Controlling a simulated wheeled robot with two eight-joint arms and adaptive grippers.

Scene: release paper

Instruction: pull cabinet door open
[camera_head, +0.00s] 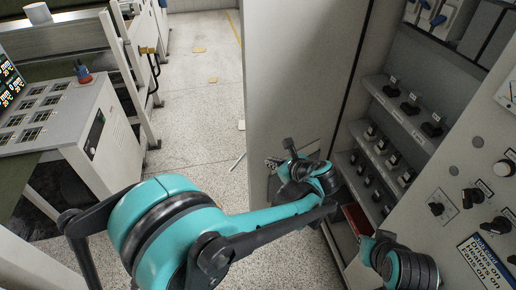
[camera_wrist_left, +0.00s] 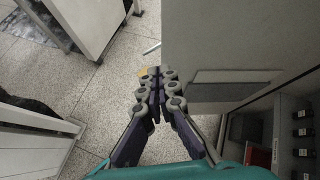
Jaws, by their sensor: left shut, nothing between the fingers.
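The cabinet door (camera_head: 295,75) is a tall pale grey panel standing open, with shelves of the cabinet (camera_head: 350,110) showing to its right. The door (camera_wrist_left: 220,45) also shows in the left wrist view, with a flat grey plate low on it. My left gripper (camera_head: 282,158) is in front of the lower part of the door. In the left wrist view its fingers (camera_wrist_left: 154,76) are shut and empty, with their tips by the door's left edge. I cannot tell whether they touch it. No handle is clearly visible.
Black switches (camera_head: 410,105) line the cabinet shelves, and a red item (camera_head: 357,218) lies low inside. A panel with knobs (camera_head: 470,195) stands at right. A grey control console (camera_head: 70,120) stands at left. Speckled floor (camera_head: 205,110) is open between the console and door.

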